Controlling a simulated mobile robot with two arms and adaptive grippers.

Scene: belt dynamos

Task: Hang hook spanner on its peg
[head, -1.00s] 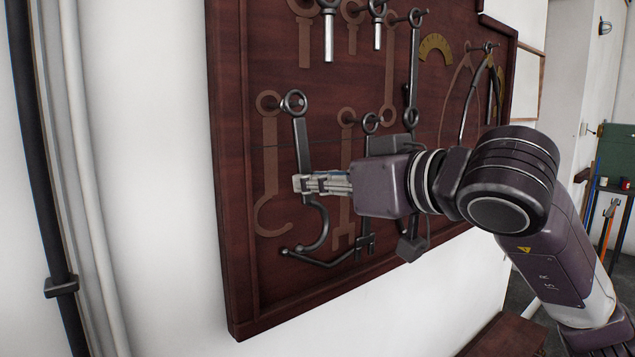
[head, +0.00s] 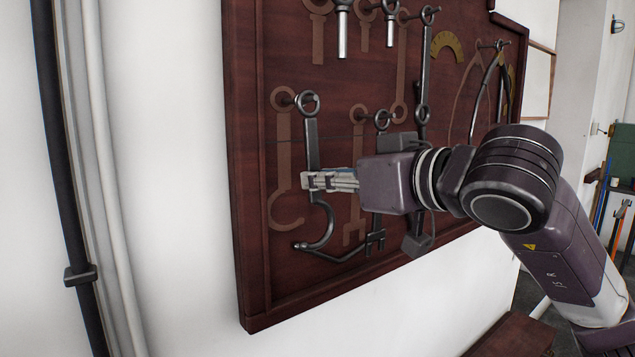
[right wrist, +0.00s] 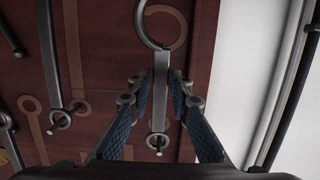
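The hook spanner (head: 312,142) hangs upright along the board with its ring around a peg and its curved hook at the bottom. Its painted outline (head: 284,150) shows just to its left. My right gripper (head: 318,181) reaches in from the right at the middle of the shank. In the right wrist view its fingers (right wrist: 161,82) stand on either side of the spanner shank (right wrist: 160,92), with narrow gaps visible. The spanner ring (right wrist: 158,142) there has a peg tip showing inside it. My left gripper is not in view.
The dark red tool board (head: 262,290) carries several other tools on pegs. Another tool (head: 382,120) hangs close to the right, partly behind my gripper. Dark and pale pipes (head: 60,180) run down the white wall at left. A brown bench top (head: 510,335) shows below.

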